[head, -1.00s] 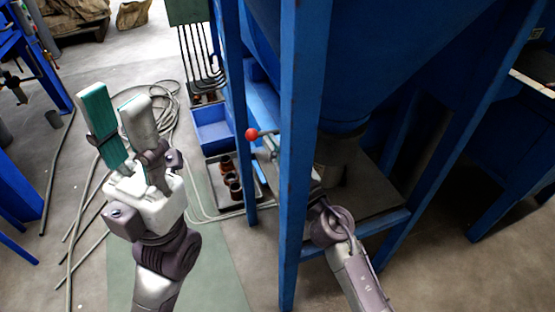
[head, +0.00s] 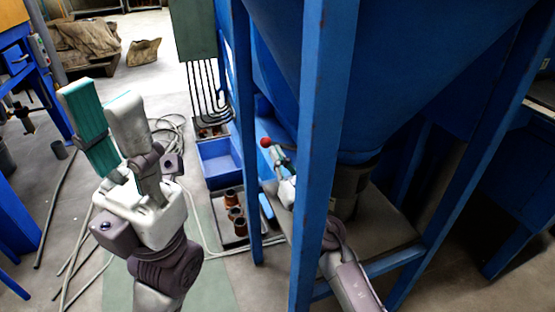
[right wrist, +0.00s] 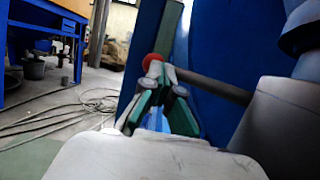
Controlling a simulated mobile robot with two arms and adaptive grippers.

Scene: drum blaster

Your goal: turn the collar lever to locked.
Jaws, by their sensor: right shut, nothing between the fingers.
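The collar lever ends in a red ball (head: 266,142), just right of a thin blue post. In the right wrist view, the red ball (right wrist: 152,62) is by the fingertips and a dark grey rod (right wrist: 215,88) runs right from there toward a grey cylindrical part. My right gripper (head: 279,155) is shut and empty, its tips close beside the ball. I cannot tell whether they touch it. It fills the middle of the right wrist view (right wrist: 162,82). The grey collar (head: 350,186) sits under the blue hopper. My left gripper (head: 102,98) is open and empty, pointing up, away from the lever.
A thick blue post (head: 325,130) stands in front of my right arm and hides part of it. A blue bin (head: 220,160) and a tray (head: 235,238) with copper-coloured parts lie behind. Cables (head: 170,135) lie on the floor at left.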

